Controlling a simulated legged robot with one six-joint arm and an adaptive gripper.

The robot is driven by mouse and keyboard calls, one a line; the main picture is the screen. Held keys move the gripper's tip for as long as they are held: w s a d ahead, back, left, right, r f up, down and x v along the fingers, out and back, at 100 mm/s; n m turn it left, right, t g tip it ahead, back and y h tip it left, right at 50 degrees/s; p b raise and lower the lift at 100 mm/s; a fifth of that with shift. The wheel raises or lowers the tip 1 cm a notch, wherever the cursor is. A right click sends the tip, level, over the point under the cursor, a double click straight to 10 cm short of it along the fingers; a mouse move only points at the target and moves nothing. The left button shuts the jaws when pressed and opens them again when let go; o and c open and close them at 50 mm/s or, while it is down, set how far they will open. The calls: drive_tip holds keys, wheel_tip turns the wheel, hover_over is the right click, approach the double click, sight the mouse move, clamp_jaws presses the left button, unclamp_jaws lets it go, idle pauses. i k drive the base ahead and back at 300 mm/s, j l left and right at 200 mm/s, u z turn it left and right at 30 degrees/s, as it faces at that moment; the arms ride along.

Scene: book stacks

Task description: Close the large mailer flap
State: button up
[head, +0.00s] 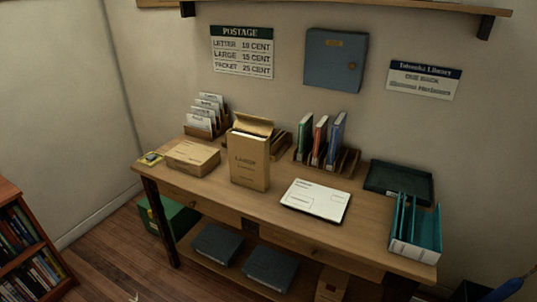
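The large mailer (249,165) is a tan cardboard box with dark lettering that appears to read "LARGE". It stands upright on the wooden table (330,236), left of the middle. Its flap (253,125) is open, raised at the top and tilted up toward the wall, with a dark opening below it. My gripper cannot be made out in the head view.
A flat tan box (192,158) lies left of the mailer, and a white label sheet or parcel (316,200) lies to its right. Behind are a letter rack (206,118) and upright books (320,140). Teal holders (415,228) and a dark tray (398,182) occupy the right end.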

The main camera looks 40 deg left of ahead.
sight(253, 123)
drive_tip(key=u, duration=1.9)
drive_tip(key=i+j, duration=0.1)
drive_tip(key=i, duration=0.45)
drive_tip(key=i+j+z, duration=0.15)
drive_tip(key=i, duration=0.35)
drive_tip(key=i+j, duration=0.1)
drive_tip(key=i, duration=0.45)
drive_tip(key=l+z, duration=0.05)
